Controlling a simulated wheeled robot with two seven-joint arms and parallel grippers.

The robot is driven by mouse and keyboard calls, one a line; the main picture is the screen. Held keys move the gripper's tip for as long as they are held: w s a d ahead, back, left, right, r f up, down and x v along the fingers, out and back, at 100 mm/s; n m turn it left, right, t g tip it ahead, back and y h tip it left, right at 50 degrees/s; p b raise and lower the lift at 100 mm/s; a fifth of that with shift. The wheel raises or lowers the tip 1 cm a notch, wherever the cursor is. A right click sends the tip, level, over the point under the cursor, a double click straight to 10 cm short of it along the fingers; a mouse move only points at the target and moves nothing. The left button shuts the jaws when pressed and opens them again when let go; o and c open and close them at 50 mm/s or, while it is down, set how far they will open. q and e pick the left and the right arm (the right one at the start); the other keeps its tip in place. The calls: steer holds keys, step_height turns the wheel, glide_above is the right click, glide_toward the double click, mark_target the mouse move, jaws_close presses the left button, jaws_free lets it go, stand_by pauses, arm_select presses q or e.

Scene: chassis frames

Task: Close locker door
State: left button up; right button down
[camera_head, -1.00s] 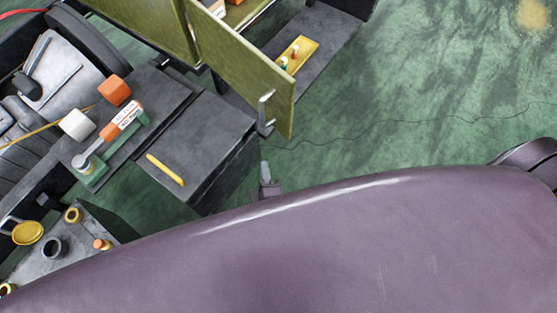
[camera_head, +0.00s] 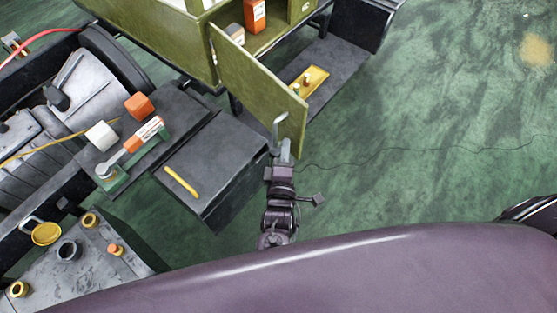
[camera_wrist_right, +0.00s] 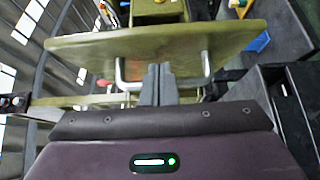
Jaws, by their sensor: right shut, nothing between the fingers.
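The olive-green locker door (camera_head: 255,88) stands open, swung out from the locker (camera_head: 200,48). Orange and grey boxes show inside the locker. The door's metal handle (camera_head: 278,130) is near its free end. My right gripper (camera_head: 285,148) is shut and empty at that end of the door, close beside the handle. In the right wrist view the closed fingers (camera_wrist_right: 158,72) point at the door panel (camera_wrist_right: 95,45), between the two legs of the handle (camera_wrist_right: 206,66). I cannot tell whether they touch the door. My left gripper is not in view.
A dark bench (camera_head: 215,160) with a yellow stick (camera_head: 181,182) stands left of my right arm. A low dark platform with a yellow tray (camera_head: 309,82) lies beneath and beyond the door. The green floor (camera_head: 430,130) on the right is clear.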

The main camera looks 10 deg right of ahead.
steer(key=shift+w+d, duration=0.2)
steer(key=shift+d, duration=0.35)
steer(key=shift+w+d, duration=0.2)
steer(key=shift+d, duration=0.3)
